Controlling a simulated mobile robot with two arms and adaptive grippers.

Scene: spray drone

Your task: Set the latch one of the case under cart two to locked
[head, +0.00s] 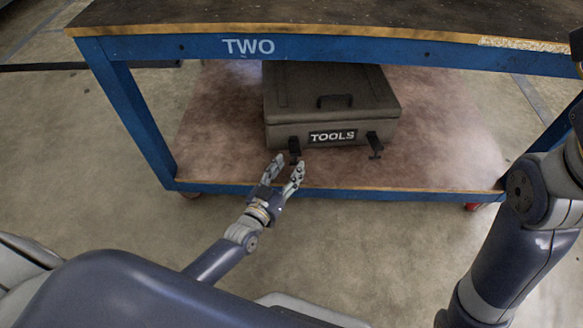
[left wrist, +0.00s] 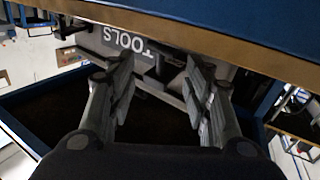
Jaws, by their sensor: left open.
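A dark grey-brown case (head: 335,97) labelled TOOLS lies on the lower shelf of the blue cart marked TWO. Its front has two dark latches. The left latch (head: 294,146) is just beyond my left fingertips; the right latch (head: 375,146) sticks out from the front. I cannot tell the left latch's exact setting. My left gripper (head: 287,166) is open and empty, in front of the left latch at the shelf's front edge. In the left wrist view the case (left wrist: 150,52) appears upside down beyond the open fingers (left wrist: 158,65). My right gripper is out of frame.
The cart's blue top beam (head: 340,52) runs above the case. The lower shelf (head: 440,155) has free room right of the case and a raised blue front edge. Cart legs stand left (head: 135,115) and right. My right arm is at the right.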

